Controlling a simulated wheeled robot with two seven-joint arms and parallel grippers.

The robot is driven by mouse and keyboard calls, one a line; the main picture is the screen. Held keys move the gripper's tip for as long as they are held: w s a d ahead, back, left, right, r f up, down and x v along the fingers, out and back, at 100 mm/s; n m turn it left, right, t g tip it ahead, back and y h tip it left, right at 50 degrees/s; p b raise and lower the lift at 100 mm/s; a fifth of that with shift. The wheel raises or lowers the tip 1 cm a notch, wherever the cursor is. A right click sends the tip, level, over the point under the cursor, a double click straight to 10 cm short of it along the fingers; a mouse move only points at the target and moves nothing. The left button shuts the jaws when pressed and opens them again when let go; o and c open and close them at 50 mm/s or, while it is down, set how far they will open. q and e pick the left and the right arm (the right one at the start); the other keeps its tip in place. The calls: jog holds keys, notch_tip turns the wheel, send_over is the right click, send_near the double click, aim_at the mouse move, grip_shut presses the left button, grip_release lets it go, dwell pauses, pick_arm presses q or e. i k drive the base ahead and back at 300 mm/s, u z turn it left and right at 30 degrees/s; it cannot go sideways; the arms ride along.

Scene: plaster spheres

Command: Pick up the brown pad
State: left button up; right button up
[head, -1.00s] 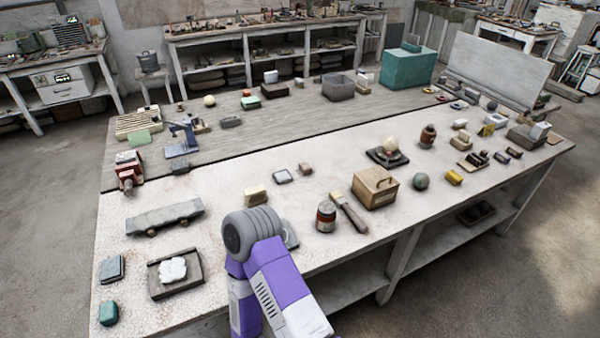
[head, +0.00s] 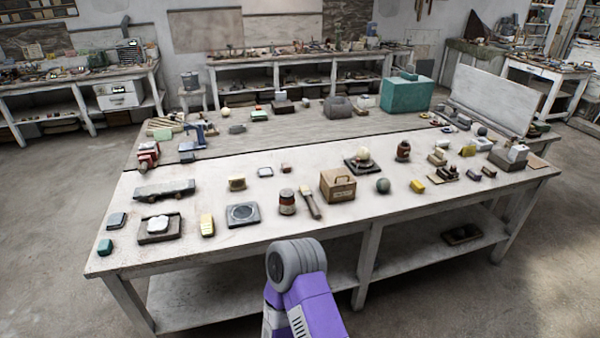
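A thin flat brown piece (head: 538,162) lies at the right end of the long white table (head: 330,212); it looks most like the brown pad. One of my arms, purple with a grey rounded joint, rises from the bottom middle, in front of the table's near edge. No fingers show on it. Neither gripper is in view.
Near the flat brown piece stand a grey box with a white block (head: 513,153) and several small blocks. A wooden box (head: 338,185), a jar (head: 287,202) and a brush (head: 310,203) stand mid-table. Open floor lies right of the table.

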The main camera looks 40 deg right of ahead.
aim_at(286, 166)
jog(key=z, duration=1.7)
